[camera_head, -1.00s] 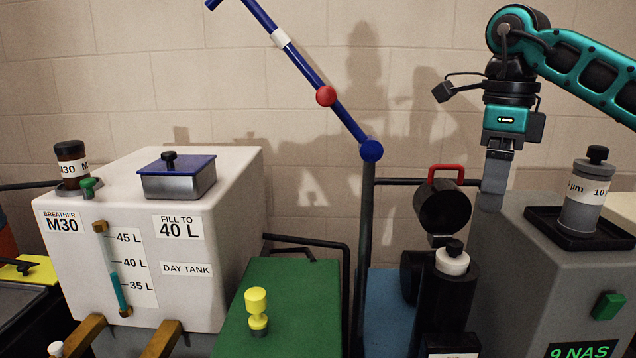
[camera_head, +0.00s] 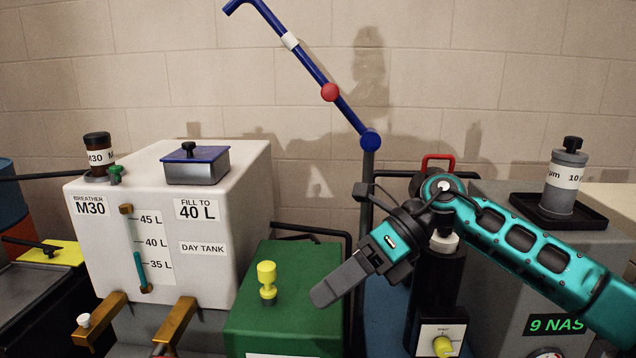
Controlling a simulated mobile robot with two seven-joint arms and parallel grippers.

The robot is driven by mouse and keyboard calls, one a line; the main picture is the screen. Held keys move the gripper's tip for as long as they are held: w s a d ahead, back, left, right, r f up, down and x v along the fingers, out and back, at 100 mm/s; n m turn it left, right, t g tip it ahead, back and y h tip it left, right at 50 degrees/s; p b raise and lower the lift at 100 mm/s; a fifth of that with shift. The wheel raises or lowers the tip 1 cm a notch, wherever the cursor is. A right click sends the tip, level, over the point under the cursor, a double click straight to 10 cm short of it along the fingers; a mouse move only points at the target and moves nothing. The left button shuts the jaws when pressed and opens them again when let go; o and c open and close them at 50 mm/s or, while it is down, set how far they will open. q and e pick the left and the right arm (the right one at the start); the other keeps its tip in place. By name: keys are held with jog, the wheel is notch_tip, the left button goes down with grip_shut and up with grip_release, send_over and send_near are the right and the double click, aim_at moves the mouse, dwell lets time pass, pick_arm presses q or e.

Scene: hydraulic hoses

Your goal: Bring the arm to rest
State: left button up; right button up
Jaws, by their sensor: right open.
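My right arm comes in from the right edge of the head view, low over the grey cabinet. Its gripper (camera_head: 325,293) points down and to the left, in front of the right part of the green box (camera_head: 293,268). The fingers look dark grey and are seen nearly edge-on, with nothing visible held in them. The gripper's tip hangs beside the yellow knob (camera_head: 267,280) and to its right, apart from it in the picture. My left gripper is not in view.
A white day tank (camera_head: 205,250) with a level gauge stands at left. A blue lever (camera_head: 318,75) with a red ball rises behind. A grey canister (camera_head: 563,185) stands in a black tray (camera_head: 523,209) on the grey cabinet (camera_head: 490,275).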

jog(key=s+a+m+y, duration=0.3)
jog(key=a+m+y, duration=0.25)
jog(key=y, duration=0.25)
jog(key=w+d+f+m+t+h, duration=0.1)
jog(key=d+f+m+t+h, duration=0.3)
jog(key=m+t, duration=0.45)
jog(key=d+f+m+t+h, duration=0.25)
jog(key=f+m+t, duration=0.35)
jog(key=m, duration=0.6)
jog(key=w+d+f+m+t+h, duration=0.1)
jog(key=d+f+m+t+h, duration=0.3)
jog(key=m+t, duration=0.45)
jog(key=s+d+f+m+g+h, duration=0.3)
jog(key=s+d+f+m+g, duration=0.1)
jog(key=s+f, duration=0.3)
jog(key=s+d+f+m+g+h, duration=0.3)
jog(key=s+d+f+m, duration=0.3)
jog(key=f, duration=0.5)
jog(key=shift+s+d+f+m+g, duration=0.25)
jog(key=shift+s+m+g, duration=0.45)
jog(key=shift+s, duration=0.35)
jog(key=shift+a, duration=0.1)
